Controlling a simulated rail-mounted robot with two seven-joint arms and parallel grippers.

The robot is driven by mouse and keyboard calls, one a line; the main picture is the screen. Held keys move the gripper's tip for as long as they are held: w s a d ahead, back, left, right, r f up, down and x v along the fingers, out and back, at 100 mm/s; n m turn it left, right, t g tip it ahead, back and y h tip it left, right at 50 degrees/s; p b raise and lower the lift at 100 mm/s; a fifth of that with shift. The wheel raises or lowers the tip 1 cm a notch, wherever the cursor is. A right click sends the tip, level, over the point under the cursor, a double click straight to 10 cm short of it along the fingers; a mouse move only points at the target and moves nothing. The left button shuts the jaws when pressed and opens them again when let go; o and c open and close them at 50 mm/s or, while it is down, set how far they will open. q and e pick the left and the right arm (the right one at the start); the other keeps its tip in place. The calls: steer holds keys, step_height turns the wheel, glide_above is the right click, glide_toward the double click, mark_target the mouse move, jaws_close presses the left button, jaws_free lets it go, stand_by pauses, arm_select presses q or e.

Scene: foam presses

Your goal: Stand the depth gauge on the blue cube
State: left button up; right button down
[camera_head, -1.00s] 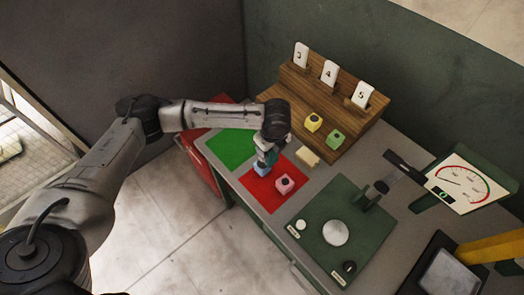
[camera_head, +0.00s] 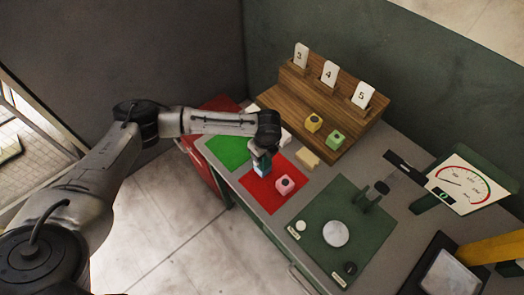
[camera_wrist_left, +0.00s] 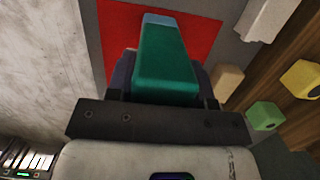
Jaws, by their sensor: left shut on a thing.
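My left gripper (camera_head: 262,157) is shut on a teal block-like body, which I take to be the depth gauge (camera_wrist_left: 168,62). It points down from the jaws. The blue cube (camera_head: 263,172) shows just below it, at the left part of the red mat, partly hidden by the gripper. In the left wrist view a strip of blue (camera_wrist_left: 166,19) shows at the far end of the teal body. I cannot tell whether the two touch. My right gripper is not in view.
A pink cube (camera_head: 285,186) sits on the red mat (camera_head: 268,203), close to the right. A cream block (camera_head: 307,158) and a wooden rack (camera_head: 290,107) with yellow (camera_head: 313,122) and green (camera_head: 336,138) cubes stand behind. A green plate (camera_head: 312,252) lies to the right.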

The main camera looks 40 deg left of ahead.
arm_select(q)
steer(key=o, duration=1)
steer(key=shift+f, duration=0.1)
steer(key=r, duration=0.4)
steer(key=d+r, duration=0.1)
steer(key=r, duration=0.3)
steer(key=d+r, duration=0.1)
steer(key=r, duration=0.3)
steer(key=shift+s+p, duration=0.1)
steer(key=shift+p, duration=0.25)
steer(key=s+d+f+n+t+h, duration=0.1)
steer(key=s+d+f+n+h, duration=0.1)
steer(key=s+d+f, duration=0.5)
steer(key=s+d+f+n+t+h, duration=0.1)
steer(key=s+d+f+n+h, duration=0.3)
steer(key=d, duration=0.5)
steer(key=s+a+f+n+y, duration=0.1)
steer(key=s+a+n, duration=0.1)
steer(key=s, duration=0.3)
steer(key=s+a+f+n+t+y, duration=0.1)
steer(key=s+a+n, duration=0.2)
steer(key=s+n, duration=0.2)
steer(key=s+a+f+n+y, duration=0.1)
steer(key=s+a+n+y, duration=0.1)
steer(key=s, duration=0.5)
steer(key=shift+s+a+n, duration=0.25)
steer(key=shift+a+n, duration=0.45)
steer(key=shift+n, duration=0.5)
